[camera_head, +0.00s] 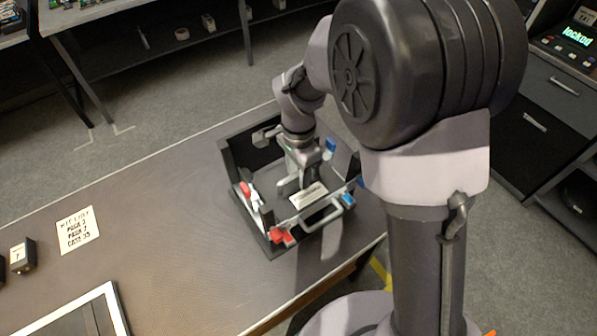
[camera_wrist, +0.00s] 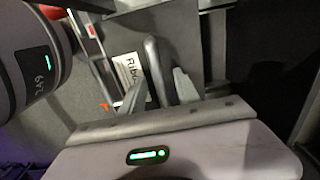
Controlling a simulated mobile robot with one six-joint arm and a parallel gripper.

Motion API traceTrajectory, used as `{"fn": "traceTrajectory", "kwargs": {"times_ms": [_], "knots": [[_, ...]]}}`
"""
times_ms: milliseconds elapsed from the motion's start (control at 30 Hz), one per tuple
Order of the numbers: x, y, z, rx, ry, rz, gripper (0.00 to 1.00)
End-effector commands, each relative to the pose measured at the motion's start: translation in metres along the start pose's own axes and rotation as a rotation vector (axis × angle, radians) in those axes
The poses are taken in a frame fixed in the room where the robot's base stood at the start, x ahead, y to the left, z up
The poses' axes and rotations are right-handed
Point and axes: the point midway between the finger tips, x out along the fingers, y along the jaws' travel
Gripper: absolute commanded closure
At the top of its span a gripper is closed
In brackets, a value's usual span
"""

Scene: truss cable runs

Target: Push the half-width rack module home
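The half-width rack module, with a white label (camera_head: 308,195) and a pale loop handle (camera_head: 320,214), is in the front right of a black open-topped rack frame (camera_head: 232,160) on the table. Lettering on the label (camera_wrist: 130,75) shows in the wrist view. My gripper (camera_head: 290,187) reaches down into the frame, just behind the label. In the wrist view the fingers (camera_wrist: 158,90) stand apart, with a rounded grey bar (camera_wrist: 154,65) between them. I see no clear grip on it. How far the module sits in is hard to tell.
Red latches (camera_head: 280,236) are at the frame's front left, and blue parts (camera_head: 347,200) at its right. A paper list (camera_head: 77,230), a small black block (camera_head: 22,256) and a pale-edged panel (camera_head: 80,318) lie left on the table. The table (camera_head: 180,240) between is clear.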

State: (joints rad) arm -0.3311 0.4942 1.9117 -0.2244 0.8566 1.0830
Motion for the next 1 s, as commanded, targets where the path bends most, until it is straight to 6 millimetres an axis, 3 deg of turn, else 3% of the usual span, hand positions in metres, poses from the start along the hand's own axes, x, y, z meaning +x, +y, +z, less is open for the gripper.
{"fn": "traceTrajectory", "kwargs": {"times_ms": [33, 200, 1000], "knots": [[-0.0001, 0.0000, 0.0000, 0.000, 0.000, 0.000, 0.70], [-0.0002, -0.0001, 0.0000, 0.000, 0.000, 0.000, 1.00], [-0.0003, -0.0001, 0.0000, 0.000, 0.000, 0.000, 1.00]]}}
